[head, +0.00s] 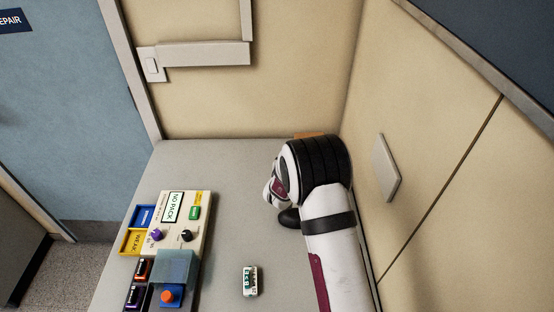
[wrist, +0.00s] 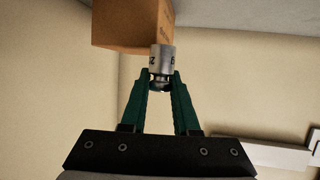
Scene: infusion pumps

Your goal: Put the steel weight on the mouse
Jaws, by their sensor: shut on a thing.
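My gripper (wrist: 161,80) shows in the wrist view with two green fingers shut on the steel weight (wrist: 162,58). The weight is a small silvery cylinder with dark markings, held at the fingertips. In the head view my arm hides the weight and the fingers. A dark rounded shape shows beside my wrist in the head view; I cannot tell whether it is the mouse or part of my arm. No mouse can be made out for sure in either view.
A brown box (wrist: 128,28) appears just beyond the weight; its edge shows behind my arm (head: 309,135). A cream pump panel (head: 197,222) with knobs and coloured bins stands at the left of the grey table (head: 222,165). A small labelled pack (head: 250,281) lies near the front. Walls close the back and right.

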